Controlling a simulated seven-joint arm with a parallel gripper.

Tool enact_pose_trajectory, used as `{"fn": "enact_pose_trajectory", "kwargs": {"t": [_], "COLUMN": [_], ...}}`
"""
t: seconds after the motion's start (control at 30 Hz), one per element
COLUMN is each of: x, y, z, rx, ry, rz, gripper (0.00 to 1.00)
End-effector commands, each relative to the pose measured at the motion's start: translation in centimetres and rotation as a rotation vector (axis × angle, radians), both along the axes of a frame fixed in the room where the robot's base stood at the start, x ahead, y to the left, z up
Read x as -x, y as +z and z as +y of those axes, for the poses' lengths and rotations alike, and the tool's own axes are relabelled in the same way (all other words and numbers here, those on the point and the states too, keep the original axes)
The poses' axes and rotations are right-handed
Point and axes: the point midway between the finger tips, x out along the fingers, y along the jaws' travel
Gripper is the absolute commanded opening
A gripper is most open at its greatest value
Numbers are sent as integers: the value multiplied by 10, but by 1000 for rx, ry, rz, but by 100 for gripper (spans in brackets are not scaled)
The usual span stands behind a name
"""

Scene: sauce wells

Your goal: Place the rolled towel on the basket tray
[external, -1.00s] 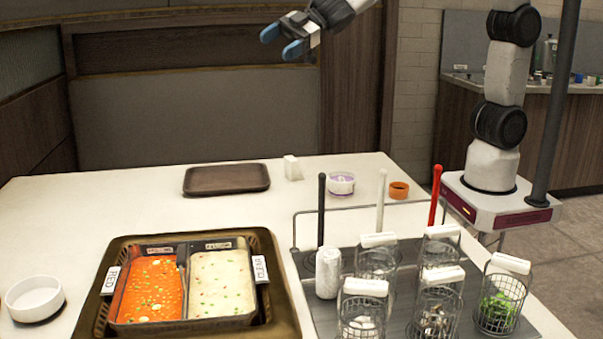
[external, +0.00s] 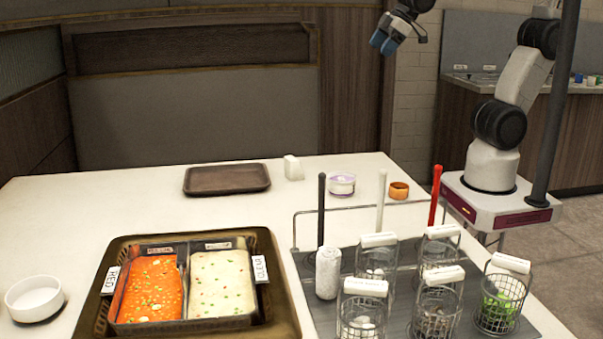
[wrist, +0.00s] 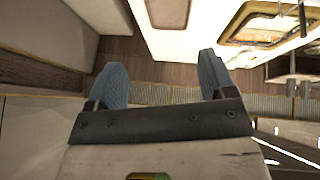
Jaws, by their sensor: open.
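The rolled towel (external: 328,273) is a white upright roll on the left part of the grey basket tray (external: 400,318), beside the wire baskets. My gripper (external: 384,42) is high above and behind the table, far from the towel. Its blue fingers are apart with nothing between them, as the wrist view (wrist: 163,80) also shows. The towel cannot be made out in the wrist view.
Several wire baskets (external: 500,305) with white handles fill the basket tray; black, white and red rods (external: 435,195) stand behind. A two-part pot (external: 222,290) sits at left with a white bowl (external: 34,298). A brown tray (external: 227,178) lies farther back.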

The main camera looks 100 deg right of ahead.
Motion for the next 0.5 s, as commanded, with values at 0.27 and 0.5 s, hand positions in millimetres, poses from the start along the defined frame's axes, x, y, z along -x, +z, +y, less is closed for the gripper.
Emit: {"fn": "enact_pose_trajectory", "kwargs": {"t": [0.27, 0.5], "x": [105, 149], "y": [-28, -41], "z": [0, 6], "rx": [-117, -181], "ry": [-88, -110], "rz": [194, 282], "gripper": [77, 77]}}
